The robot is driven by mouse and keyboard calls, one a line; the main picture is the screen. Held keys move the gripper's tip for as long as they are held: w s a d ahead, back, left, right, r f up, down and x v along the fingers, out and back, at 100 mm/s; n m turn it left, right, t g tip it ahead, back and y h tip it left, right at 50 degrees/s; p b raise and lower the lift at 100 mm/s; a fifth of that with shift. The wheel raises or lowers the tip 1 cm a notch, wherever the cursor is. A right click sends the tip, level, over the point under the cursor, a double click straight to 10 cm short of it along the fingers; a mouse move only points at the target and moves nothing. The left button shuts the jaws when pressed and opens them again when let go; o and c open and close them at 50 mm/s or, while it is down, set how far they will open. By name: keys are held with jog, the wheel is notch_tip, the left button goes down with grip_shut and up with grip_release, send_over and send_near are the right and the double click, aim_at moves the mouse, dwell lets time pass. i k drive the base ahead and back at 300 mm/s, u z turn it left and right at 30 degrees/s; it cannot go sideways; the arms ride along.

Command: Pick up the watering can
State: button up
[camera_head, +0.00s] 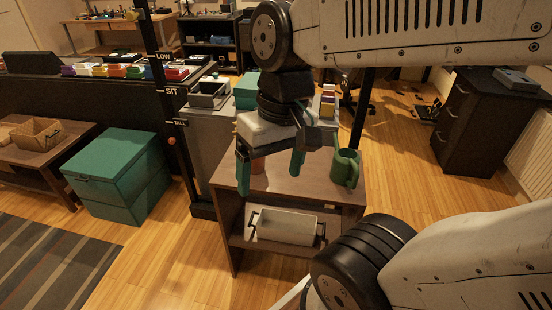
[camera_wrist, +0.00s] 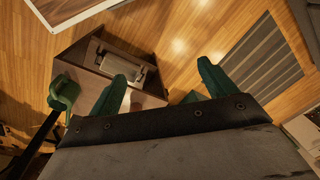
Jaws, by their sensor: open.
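The green watering can (camera_head: 344,168) stands upright on the right part of a small brown shelf table's top in the head view. In the wrist view it shows at the left edge (camera_wrist: 63,93), outside my fingers. My gripper (camera_head: 270,180) hangs over the left part of the same tabletop, left of the can and apart from it. Its two green fingers are spread, with nothing held between them; they also show in the wrist view (camera_wrist: 162,72).
The shelf table (camera_head: 318,192) holds a grey bin (camera_head: 285,226) on its lower shelf. A reddish-brown object (camera_head: 258,165) shows behind my fingers. A dark drawer cabinet (camera_head: 478,125) stands right. Open wooden floor lies between.

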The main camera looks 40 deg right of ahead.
aim_at(344, 171)
jog(key=z, duration=1.3)
jog(key=k, duration=1.25)
jog(key=u, duration=0.7)
jog(key=i, duration=1.25)
jog(key=z, duration=0.6)
